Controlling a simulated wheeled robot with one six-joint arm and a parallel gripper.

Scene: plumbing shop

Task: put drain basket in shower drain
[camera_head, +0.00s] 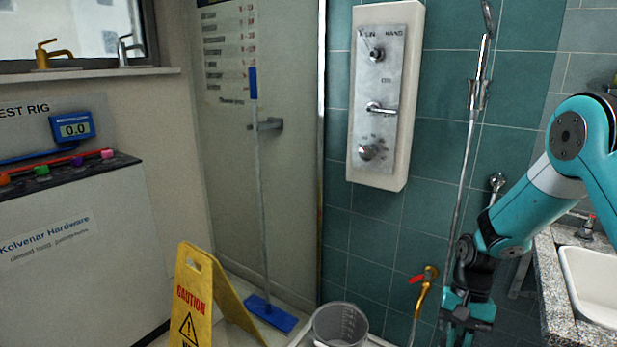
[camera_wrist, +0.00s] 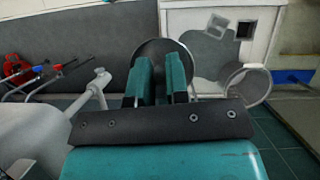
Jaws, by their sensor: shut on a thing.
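My gripper (camera_wrist: 160,80) is shut on a round, grey drain basket (camera_wrist: 158,46). The basket's rim shows beyond the two teal fingers in the wrist view, and the fingers cover its lower middle. In the head view my gripper (camera_head: 467,312) hangs low at the right, and the basket cannot be made out there. A small dark square with a pale border (camera_wrist: 245,28) lies in the pale floor area at the upper right of the wrist view. It looks like the shower drain, apart from the basket. The drain does not show in the head view.
A red-handled brass tap (camera_head: 428,277) and a sink counter (camera_head: 560,290) are near my arm.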

